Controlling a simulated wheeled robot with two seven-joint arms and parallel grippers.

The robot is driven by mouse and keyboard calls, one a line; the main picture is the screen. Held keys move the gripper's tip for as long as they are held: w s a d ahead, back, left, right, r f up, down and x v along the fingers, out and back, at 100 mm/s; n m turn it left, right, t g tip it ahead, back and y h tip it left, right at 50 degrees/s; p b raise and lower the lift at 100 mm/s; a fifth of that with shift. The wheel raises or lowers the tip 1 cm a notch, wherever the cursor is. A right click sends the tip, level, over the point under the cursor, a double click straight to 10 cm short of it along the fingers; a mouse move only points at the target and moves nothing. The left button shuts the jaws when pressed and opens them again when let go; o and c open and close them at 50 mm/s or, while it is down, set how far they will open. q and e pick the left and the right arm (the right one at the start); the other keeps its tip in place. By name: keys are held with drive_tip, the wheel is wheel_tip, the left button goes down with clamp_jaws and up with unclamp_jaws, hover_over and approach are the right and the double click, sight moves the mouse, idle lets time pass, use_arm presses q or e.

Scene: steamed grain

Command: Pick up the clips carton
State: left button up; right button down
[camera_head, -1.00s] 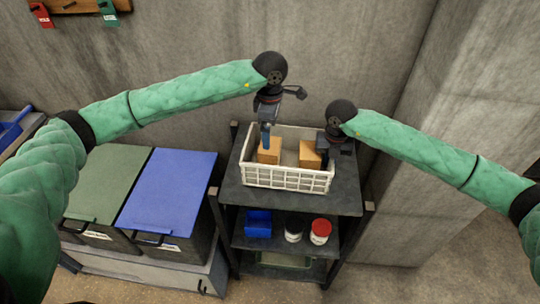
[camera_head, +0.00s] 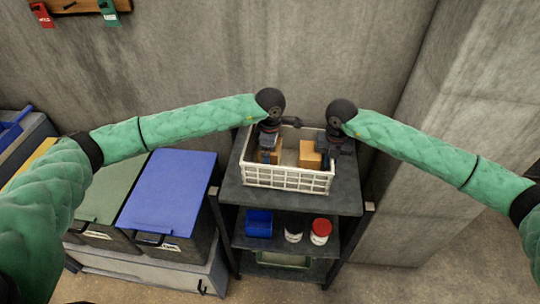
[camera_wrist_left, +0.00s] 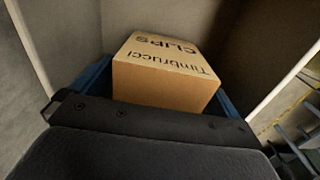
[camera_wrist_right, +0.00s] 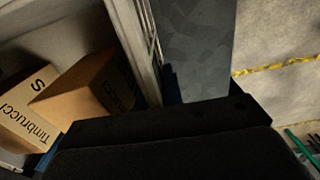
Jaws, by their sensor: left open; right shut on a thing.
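The clips carton, a tan box lettered "Timbrucci CLIPS" (camera_wrist_left: 165,75), stands in the left part of a white crate (camera_head: 287,181) in the head view. My left gripper (camera_head: 269,153) is lowered over it and open, with a blue finger on either side of the carton in the left wrist view. Any contact is hard to tell. My right gripper (camera_head: 325,153) is at the crate's right wall and shut on it; its fingertips are mostly hidden. The right wrist view shows the crate wall (camera_wrist_right: 137,35) running into the jaws.
A second tan carton (camera_head: 309,155) stands in the crate's right part, close to my right gripper. The crate sits on a dark shelf unit (camera_head: 345,198). Its lower shelf holds a blue bin (camera_head: 258,223) and two jars. Lidded bins (camera_head: 168,190) stand at left; concrete walls are close behind and right.

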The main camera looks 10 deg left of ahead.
use_arm(q)
drive_tip(key=shift+f, duration=0.55)
drive_tip(key=shift+c, duration=0.4)
drive_tip(key=c, duration=1.1)
drive_tip(key=shift+r, duration=0.1)
wheel_tip(320, 180, up, 10)
drive_tip(key=shift+f, duration=0.1)
use_arm(e)
drive_tip(key=c, duration=1.5)
unclamp_jaws()
